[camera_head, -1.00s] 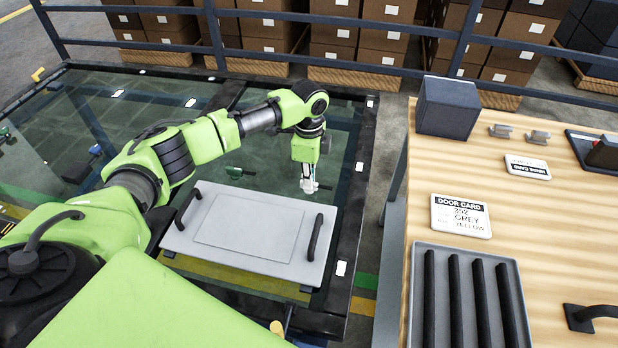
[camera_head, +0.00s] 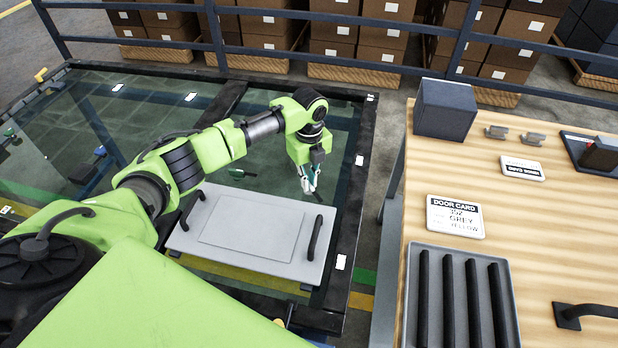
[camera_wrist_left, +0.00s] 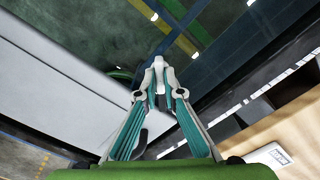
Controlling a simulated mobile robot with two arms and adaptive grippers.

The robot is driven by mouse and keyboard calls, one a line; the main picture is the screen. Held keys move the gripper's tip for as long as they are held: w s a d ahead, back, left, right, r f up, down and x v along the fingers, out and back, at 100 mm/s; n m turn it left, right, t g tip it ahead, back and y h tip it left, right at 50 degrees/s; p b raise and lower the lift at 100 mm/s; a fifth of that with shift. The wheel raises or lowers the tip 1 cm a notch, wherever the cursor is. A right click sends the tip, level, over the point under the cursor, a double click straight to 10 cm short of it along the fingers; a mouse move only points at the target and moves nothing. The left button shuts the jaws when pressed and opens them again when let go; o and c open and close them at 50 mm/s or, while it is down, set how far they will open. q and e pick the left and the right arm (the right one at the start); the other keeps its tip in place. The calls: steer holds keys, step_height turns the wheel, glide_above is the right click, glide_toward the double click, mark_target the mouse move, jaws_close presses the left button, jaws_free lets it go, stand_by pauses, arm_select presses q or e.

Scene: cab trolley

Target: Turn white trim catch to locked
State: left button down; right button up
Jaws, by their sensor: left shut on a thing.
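My left gripper (camera_head: 309,186) is over the glass panel, just behind the right end of the grey tray-like panel. In the wrist view its teal-padded fingers (camera_wrist_left: 160,90) come together on a small white piece, which looks like the white trim catch (camera_wrist_left: 158,64). The fingers hide much of the catch, so I cannot tell its turn position. In the head view the catch is not clear behind the fingers. My right gripper is not in view.
The grey panel (camera_head: 255,232) with two black handles lies close in front of the gripper. A wooden table with a door card (camera_head: 455,217) and slotted tray (camera_head: 410,290) stands right.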

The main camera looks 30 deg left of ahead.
arm_select(q)
steer(key=m, duration=0.4)
steer(key=shift+m, duration=0.3)
steer(key=m, duration=0.4)
steer(key=shift+m, duration=0.3)
steer(key=c, duration=2.2)
jaws_free()
steer(key=shift+o, duration=0.2)
step_height(320, 180, up, 12)
